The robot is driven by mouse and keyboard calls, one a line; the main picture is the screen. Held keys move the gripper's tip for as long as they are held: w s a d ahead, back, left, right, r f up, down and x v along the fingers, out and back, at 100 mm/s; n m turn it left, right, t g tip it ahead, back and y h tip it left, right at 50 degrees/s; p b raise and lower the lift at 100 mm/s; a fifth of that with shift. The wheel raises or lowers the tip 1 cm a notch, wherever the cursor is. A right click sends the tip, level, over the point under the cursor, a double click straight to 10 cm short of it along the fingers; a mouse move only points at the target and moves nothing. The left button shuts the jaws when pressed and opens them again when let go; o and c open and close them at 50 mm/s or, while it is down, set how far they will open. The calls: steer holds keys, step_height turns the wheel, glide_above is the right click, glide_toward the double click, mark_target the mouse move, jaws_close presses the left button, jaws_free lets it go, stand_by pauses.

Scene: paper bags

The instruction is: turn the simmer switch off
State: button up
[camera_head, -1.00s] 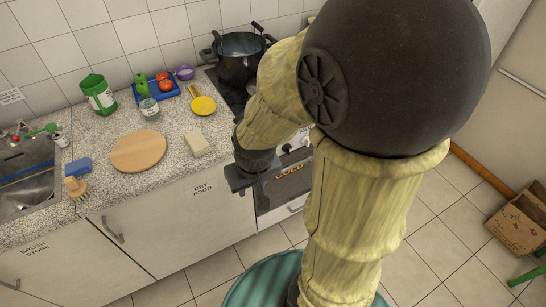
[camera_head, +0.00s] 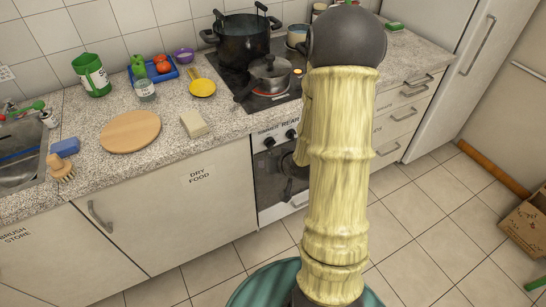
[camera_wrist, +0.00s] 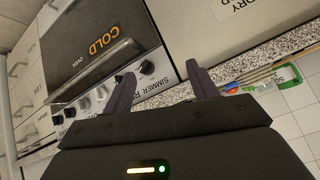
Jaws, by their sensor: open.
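The oven front (camera_head: 275,170) has a control strip with a label reading "SIMMER REAR" (camera_head: 278,128) and round knobs (camera_head: 268,142) below it. My gripper (camera_wrist: 162,80) is open and empty, facing the strip. I cannot tell whether it touches. In the head view my arm hides the gripper and part of the strip.
A black pot (camera_head: 240,42) and a lidded saucepan (camera_head: 269,74) stand on the hob above the oven. The oven door handle (camera_wrist: 97,70) sticks out near my gripper. A cutting board (camera_head: 130,132) lies on the counter. The floor in front is clear.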

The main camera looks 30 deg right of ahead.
mark_target(273, 146)
steer(key=s+d+f+m+t+b, duration=0.2)
steer(key=d+f+m+t+b, duration=0.5)
steer(key=f+m+t+b, duration=0.1)
step_height(273, 146, down, 2)
steer(key=shift+s+d+f+t+b, duration=0.15)
steer(key=shift+d+t+b, duration=0.05)
steer(key=shift+t+b, duration=0.35)
steer(key=w, duration=1.7)
steer(key=shift+w+a, duration=0.25)
steer(key=shift+a, duration=0.05)
steer(key=c, duration=1)
